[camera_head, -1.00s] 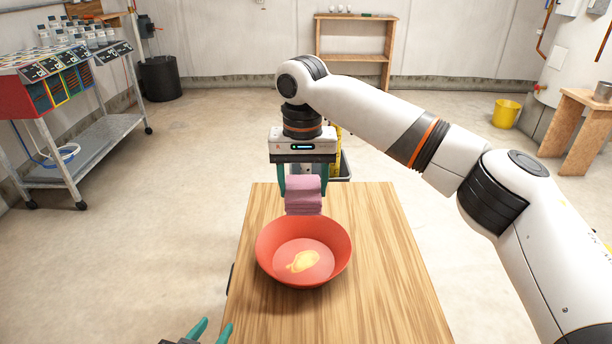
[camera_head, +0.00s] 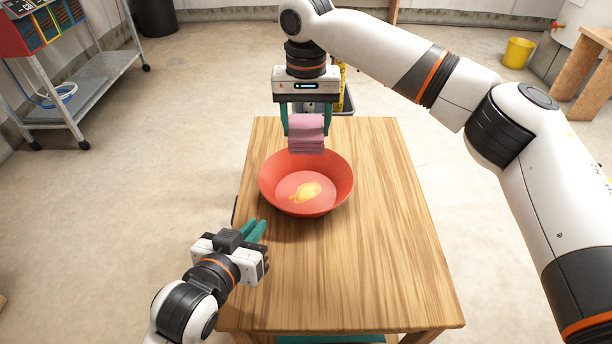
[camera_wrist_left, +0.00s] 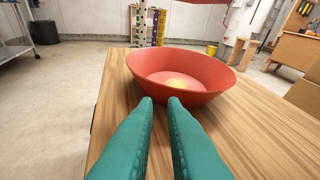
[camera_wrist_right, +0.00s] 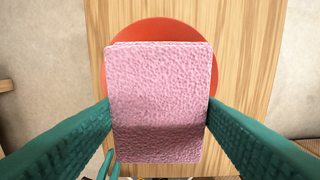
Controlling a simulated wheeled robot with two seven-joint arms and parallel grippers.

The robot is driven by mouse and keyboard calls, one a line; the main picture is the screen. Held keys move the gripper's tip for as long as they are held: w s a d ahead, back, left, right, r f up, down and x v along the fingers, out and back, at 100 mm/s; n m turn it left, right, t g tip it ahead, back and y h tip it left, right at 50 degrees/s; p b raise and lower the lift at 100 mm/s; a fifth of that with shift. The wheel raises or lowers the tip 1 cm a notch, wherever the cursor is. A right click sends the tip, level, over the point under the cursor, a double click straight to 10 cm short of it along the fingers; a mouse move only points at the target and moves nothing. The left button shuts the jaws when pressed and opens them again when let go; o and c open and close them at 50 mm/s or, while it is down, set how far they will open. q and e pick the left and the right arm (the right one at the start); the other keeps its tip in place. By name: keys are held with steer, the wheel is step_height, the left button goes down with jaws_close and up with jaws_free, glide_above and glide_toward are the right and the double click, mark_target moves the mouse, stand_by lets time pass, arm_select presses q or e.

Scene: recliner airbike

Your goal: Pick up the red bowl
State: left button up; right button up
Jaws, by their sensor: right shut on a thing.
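The red bowl (camera_head: 334,190) stands upright on the wooden table, with a yellow patch (camera_head: 304,192) on its inside bottom. It also shows in the left wrist view (camera_wrist_left: 190,87), beyond the left fingertips. My left gripper (camera_head: 258,230) is empty, its fingers a little apart, at the table's left edge and on the near left side of the bowl. My right gripper (camera_head: 306,132) is shut on a folded pink cloth (camera_head: 306,130) at the bowl's far side. In the right wrist view the cloth (camera_wrist_right: 160,95) hides much of the bowl (camera_wrist_right: 155,29).
The wooden table (camera_head: 390,260) is clear to the right of the bowl and in front of it. A metal cart (camera_head: 100,85) stands at the far left, and a yellow bucket (camera_head: 518,52) is on the floor at the back right.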

arm_select(q)
steer(key=n+g, duration=0.1)
glide_toward(277, 184)
steer(key=r, duration=0.1)
steer(key=s+d+r, duration=0.1)
steer(key=r, duration=0.1)
steer(key=s+r, duration=0.1)
steer(key=shift+s+d+r, duration=0.1)
steer(key=shift+d+r, duration=0.25)
steer(key=shift+d, duration=0.05)
steer(key=w+a+r+n+g, duration=0.3)
steer(key=w+a+g, duration=0.15)
steer(key=w, duration=0.35)
steer(key=d+f+g, duration=0.1)
steer(key=f, duration=0.2)
steer(key=w+d+f+m+g, duration=0.1)
steer(key=d+f, duration=0.1)
steer(key=f, duration=0.1)
steer(key=w+d+f+g, duration=0.1)
steer(key=f, duration=0.2)
steer(key=shift+d+f+g+h, duration=0.2)
steer(key=shift+d+g+h, duration=0.05)
steer(key=shift+h, duration=0.15)
jaws_close()
